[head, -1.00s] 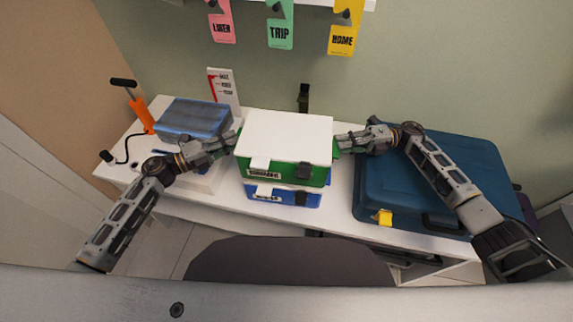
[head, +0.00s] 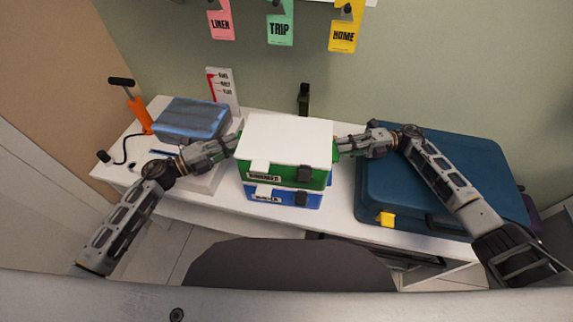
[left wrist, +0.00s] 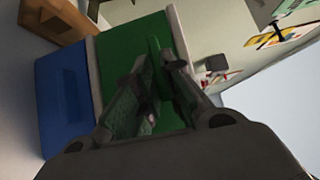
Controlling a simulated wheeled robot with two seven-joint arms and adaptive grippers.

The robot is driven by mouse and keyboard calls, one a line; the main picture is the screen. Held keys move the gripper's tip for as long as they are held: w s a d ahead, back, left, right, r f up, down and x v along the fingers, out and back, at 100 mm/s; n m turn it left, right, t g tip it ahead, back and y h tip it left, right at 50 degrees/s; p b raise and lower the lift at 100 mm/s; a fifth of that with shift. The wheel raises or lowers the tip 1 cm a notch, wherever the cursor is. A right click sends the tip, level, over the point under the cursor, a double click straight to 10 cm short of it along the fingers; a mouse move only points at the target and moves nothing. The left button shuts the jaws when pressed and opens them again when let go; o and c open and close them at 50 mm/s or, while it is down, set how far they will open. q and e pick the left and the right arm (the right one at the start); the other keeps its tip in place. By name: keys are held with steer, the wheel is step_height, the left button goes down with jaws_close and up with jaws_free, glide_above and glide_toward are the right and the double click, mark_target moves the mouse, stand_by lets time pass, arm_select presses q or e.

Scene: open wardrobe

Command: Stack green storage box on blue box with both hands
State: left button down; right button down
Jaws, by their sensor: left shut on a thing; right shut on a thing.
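The green storage box (head: 262,174) with a white lid (head: 288,138) is in the middle of the head view. It sits directly above the blue box (head: 284,198), with the two fronts roughly lined up; I cannot tell whether they touch all round. My left gripper (head: 234,145) is shut on the green box's left side. In the left wrist view, its fingers (left wrist: 150,85) close on the green side (left wrist: 121,62), beside the blue box (left wrist: 62,97). My right gripper (head: 340,147) is shut on the green box's right side; its fingertips are partly hidden.
A large dark blue suitcase (head: 440,170) lies right of the boxes. Colored tags (head: 281,28) hang above the back. The shelf's front strip (head: 215,208) is clear.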

arm_select(q)
steer(key=shift+a+f, duration=0.1)
steer(key=shift+f, duration=0.05)
arm_select(e)
steer(key=shift+d+f, duration=0.1)
steer(key=shift+f, duration=0.1)
arm_select(q)
steer(key=c, duration=1.5)
jaws_free()
arm_select(e)
steer(key=c, duration=1.5)
jaws_free()
arm_select(q)
steer(key=shift+s, duration=0.1)
steer(key=shift+v, duration=5.85)
arm_select(e)
steer(key=shift+w+d, duration=0.4)
steer(key=shift+d, duration=1.55)
steer(key=shift+w+d, duration=0.35)
steer(key=shift+d, duration=1.6)
steer(key=shift+w+d, duration=0.4)
steer(key=shift+d, duration=1.55)
